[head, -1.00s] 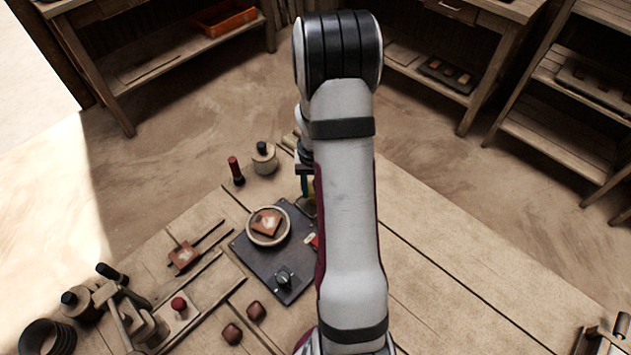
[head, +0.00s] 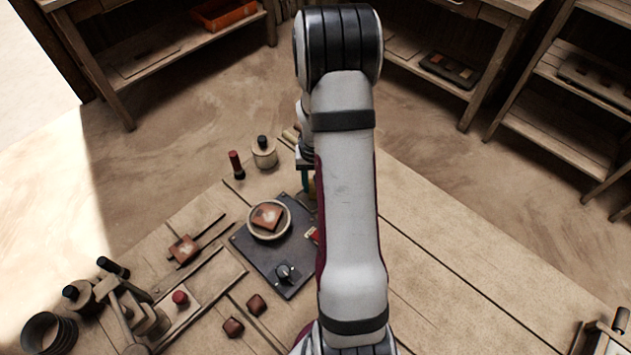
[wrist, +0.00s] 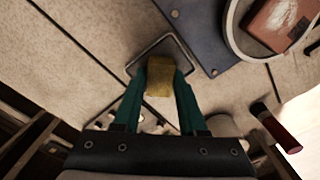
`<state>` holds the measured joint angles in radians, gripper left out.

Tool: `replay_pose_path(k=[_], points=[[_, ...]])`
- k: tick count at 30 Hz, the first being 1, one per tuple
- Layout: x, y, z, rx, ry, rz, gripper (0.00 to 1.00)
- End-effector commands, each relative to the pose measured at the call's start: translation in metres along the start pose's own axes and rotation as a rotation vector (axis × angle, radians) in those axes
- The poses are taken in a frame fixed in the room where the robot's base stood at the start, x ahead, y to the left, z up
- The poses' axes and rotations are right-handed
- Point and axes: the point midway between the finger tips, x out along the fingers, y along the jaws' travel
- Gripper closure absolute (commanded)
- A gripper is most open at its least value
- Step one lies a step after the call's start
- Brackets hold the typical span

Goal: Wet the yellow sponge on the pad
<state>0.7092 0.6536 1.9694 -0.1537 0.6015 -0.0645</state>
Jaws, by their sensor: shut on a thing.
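The yellow sponge (wrist: 159,78) is between the two teal fingertips of my gripper (wrist: 160,84) in the wrist view, and the gripper is shut on it. Just beyond it, a square pad or shallow tray with a thin metal rim (wrist: 136,66) lies on the table, partly covered by the sponge and fingers. I cannot tell whether the sponge touches it. In the head view, my gripper (head: 306,180) is beside the far right edge of the dark board, and my arm hides most of that area.
The dark board (head: 262,257) carries a round dish (head: 252,232) with a brown tile (head: 267,216). The table right of my arm is mostly clear.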

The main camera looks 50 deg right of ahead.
Motion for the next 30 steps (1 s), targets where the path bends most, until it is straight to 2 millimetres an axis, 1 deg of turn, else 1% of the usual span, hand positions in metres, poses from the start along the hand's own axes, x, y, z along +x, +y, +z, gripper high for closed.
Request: replay_pose_path(k=[15, 30], points=[[0.0061, 0.0, -0.0002, 0.001, 0.0, 0.0, 1.0], [0.0075, 0.0, -0.0001, 0.0, 0.0, 0.0, 1.0]])
